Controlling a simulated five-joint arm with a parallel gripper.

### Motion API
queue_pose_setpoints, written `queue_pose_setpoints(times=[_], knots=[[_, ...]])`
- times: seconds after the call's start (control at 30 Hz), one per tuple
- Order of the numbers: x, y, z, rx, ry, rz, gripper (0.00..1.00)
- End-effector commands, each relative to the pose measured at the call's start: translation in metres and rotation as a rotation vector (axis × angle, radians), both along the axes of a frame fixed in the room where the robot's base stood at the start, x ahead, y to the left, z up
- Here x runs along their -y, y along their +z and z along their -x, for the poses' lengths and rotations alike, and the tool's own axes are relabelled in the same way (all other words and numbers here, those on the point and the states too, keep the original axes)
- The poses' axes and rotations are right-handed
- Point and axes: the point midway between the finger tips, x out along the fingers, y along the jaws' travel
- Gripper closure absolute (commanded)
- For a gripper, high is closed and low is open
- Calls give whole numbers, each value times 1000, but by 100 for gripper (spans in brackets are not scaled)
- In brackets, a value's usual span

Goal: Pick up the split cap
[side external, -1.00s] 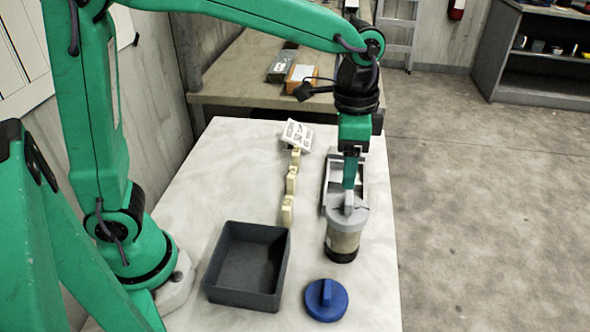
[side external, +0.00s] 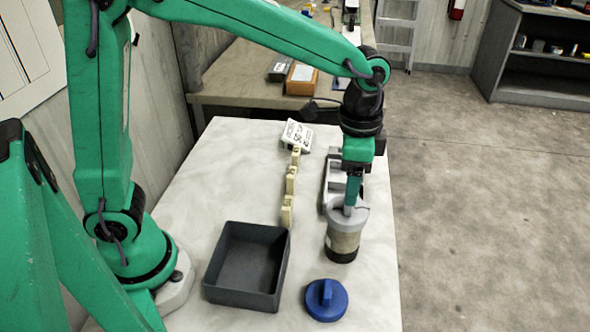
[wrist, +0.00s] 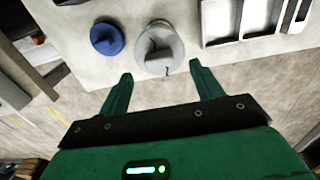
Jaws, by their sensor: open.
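A grey cap (side external: 350,217) with a raised grip sits on top of an upright cylindrical liner (side external: 342,243) with a dark base. In the wrist view the grey cap (wrist: 159,48) shows a short dark line at its near rim, which looks like a split. A blue cap (side external: 326,299) with a raised grip lies on the table, and it also shows in the wrist view (wrist: 106,39). My gripper (side external: 351,206) is open at the grey cap's grip. In the wrist view my fingers (wrist: 161,70) are spread to either side of the grey cap. Contact cannot be told.
A dark open bin (side external: 212,285) stands on the white table left of the blue cap. Several cream blocks (side external: 290,182) stand in a row, with a printed card (side external: 296,136) behind. A grey metal tray (side external: 329,188) lies behind the liner.

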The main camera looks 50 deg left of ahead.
Motion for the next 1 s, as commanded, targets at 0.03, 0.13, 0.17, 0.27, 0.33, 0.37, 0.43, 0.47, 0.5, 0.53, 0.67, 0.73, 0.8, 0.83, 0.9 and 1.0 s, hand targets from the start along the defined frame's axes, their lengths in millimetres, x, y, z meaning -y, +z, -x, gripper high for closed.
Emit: queue_pose_setpoints(times=[0.03,0.13,0.17,0.27,0.33,0.37,0.43,0.47,0.5,0.53,0.67,0.73,0.8,0.83,0.9,1.0], knots=[[0,-4,1,-3,0,-1,35],[0,-14,1,-3,0,-1,35],[0,-18,2,-4,0,-1,35],[0,-29,3,-4,0,-1,35],[0,-37,2,-4,0,-1,35],[0,-40,3,-4,0,-1,35],[0,-45,2,-2,0,-1,35],[0,-46,2,-2,0,-1,35],[0,-47,2,-1,0,0,35],[0,-48,2,-1,0,-1,35],[0,-48,2,-1,0,-1,35],[0,-48,2,-1,0,-1,35],[0,-48,2,-1,0,-1,35],[0,-48,2,-1,0,-1,35],[0,-48,2,-1,0,-1,35],[0,-48,2,-1,0,-1,35]])
